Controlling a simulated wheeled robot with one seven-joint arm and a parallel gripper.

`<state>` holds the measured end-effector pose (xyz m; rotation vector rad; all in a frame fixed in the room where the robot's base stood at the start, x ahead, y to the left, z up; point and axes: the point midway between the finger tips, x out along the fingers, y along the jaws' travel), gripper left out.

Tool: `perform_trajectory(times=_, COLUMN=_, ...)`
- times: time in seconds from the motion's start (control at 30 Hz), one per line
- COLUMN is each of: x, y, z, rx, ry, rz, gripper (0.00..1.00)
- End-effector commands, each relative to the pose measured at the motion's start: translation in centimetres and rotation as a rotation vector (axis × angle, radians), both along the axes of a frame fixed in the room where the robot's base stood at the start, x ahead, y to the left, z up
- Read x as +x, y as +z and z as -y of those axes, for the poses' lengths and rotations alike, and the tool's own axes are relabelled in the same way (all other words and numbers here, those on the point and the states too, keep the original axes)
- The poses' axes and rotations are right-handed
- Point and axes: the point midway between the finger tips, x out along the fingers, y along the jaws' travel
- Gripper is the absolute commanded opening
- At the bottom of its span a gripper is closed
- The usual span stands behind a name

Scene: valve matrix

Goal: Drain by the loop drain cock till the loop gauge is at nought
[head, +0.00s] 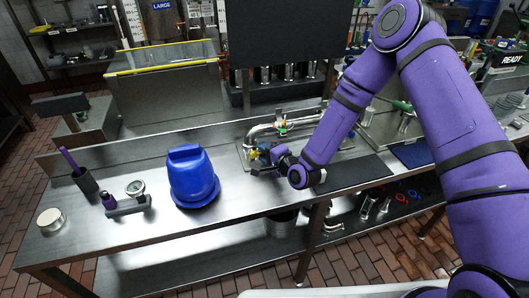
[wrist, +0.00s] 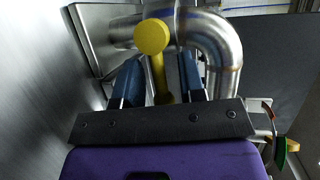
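A steel pipe loop (head: 285,124) stands on the bench in the head view; its bend (wrist: 222,50) fills the top of the wrist view. A yellow round-ended lever (wrist: 152,37) sits at the pipe in the wrist view; I cannot tell for sure that it is the drain cock. My gripper (wrist: 159,75) is open, its two blue fingers apart on either side of the yellow stem, with a gap visible. In the head view my gripper (head: 260,158) is at the pipe's near left end. A round gauge (head: 135,187) stands at the bench's left; its reading is too small to tell.
A blue lidded container (head: 193,178) stands left of my gripper. A dark cup (head: 86,181) with a purple stick and a round tin (head: 51,221) are farther left. A green-handled valve (wrist: 281,150) is at the lower right of the wrist view. A dark mat (head: 352,173) lies to the right.

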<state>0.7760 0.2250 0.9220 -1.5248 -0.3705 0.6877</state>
Motion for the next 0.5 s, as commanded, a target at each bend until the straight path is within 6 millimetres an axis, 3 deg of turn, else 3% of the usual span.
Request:
perform_trajectory(times=0.23, x=0.04, y=-0.03, z=-0.02, rx=0.000, ry=0.000, rz=0.000, gripper=0.37)
perform_trajectory(times=0.4, x=0.03, y=-0.03, z=-0.02, rx=0.000, ry=0.000, rz=0.000, gripper=0.00)
perform_trajectory(times=0.5, x=0.03, y=-0.03, z=-0.02, rx=-0.001, ry=0.000, rz=0.001, gripper=0.00)
